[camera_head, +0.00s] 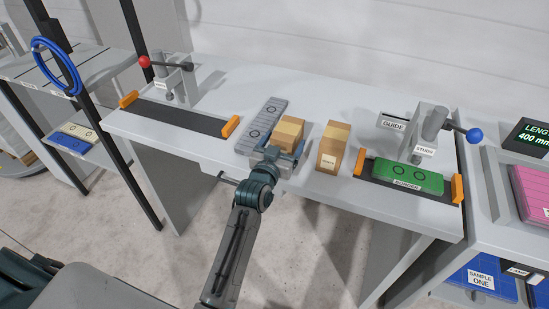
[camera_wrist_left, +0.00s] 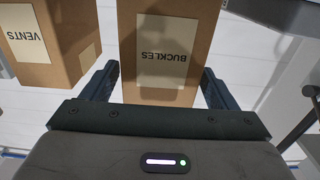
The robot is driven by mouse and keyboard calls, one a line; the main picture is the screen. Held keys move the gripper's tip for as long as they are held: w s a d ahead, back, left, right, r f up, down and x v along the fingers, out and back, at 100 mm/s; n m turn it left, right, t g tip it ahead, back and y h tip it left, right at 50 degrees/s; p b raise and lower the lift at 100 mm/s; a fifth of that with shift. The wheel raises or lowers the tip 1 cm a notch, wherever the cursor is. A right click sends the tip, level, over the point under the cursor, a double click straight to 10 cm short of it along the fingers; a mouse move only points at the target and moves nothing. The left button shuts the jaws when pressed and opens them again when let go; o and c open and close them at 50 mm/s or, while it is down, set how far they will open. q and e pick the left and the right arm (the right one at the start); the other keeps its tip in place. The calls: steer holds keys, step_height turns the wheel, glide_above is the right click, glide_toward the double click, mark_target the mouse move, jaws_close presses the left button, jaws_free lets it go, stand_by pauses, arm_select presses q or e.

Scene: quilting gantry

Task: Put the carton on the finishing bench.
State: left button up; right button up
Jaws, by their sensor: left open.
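Two brown cartons stand on the white workbench (camera_head: 318,93). The left carton (camera_head: 291,130) is beside a grey ringed strip; the right carton (camera_head: 334,146) has a pale label. In the left wrist view, a carton labelled BUCKLES (camera_wrist_left: 166,45) stands between my fingers, and one labelled VENTS (camera_wrist_left: 55,40) is beside it. My left gripper (camera_head: 284,153) is open at the left carton's near side, with a finger on each side. Contact cannot be told. My right gripper is out of view. No sign visible here names the finishing bench.
The grey strip (camera_head: 262,125) lies left of the cartons. A green block (camera_head: 406,178) sits in a fixture with a blue-knobbed clamp (camera_head: 432,130) at right. A red-knobbed clamp (camera_head: 172,75) stands at left. A side rack (camera_head: 75,68) carries a blue hoop (camera_head: 57,67).

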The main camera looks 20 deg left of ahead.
arm_select(q)
steer(key=s+b, duration=0.2)
steer(key=s, duration=0.8)
steer(key=shift+a, duration=0.2)
